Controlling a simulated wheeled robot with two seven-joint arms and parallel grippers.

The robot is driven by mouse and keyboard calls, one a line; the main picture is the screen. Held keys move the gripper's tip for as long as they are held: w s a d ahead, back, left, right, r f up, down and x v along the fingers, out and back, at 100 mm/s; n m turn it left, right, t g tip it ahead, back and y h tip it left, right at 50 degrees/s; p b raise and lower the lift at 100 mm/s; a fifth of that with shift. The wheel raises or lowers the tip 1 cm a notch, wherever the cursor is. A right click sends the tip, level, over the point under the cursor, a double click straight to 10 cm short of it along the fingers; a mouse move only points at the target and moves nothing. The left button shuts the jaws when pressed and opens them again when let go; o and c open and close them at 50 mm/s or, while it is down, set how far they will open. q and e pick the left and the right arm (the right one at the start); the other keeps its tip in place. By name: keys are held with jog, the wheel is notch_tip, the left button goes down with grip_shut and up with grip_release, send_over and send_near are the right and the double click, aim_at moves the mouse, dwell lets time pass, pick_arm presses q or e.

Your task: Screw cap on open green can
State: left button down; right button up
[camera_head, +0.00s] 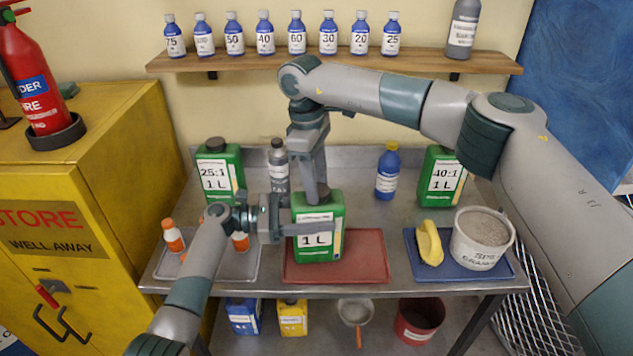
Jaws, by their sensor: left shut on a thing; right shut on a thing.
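A green can (333,249) with a white "1 L" label stands upright on the red tray (375,262) at the middle of the bench. My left gripper (312,229) comes in from the left and is shut on the can's body, one finger lying across its front. My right gripper (318,188) points down from above, at the can's top. It is shut on a dark cap (318,198) at the can's mouth. The fingers partly hide the cap, and I cannot tell how far it is screwed on.
Capped green cans (218,168) (442,175) stand at the back left and right, with a grey bottle (279,165) and a blue bottle (387,172) between. A grey tray (250,272) holds orange-capped bottles. A blue tray (413,247) holds a yellow object (429,243) and a white bucket (482,243).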

jog(key=o, duration=1)
jog(key=shift+r, duration=0.1)
jog(key=shift+r, duration=2.15)
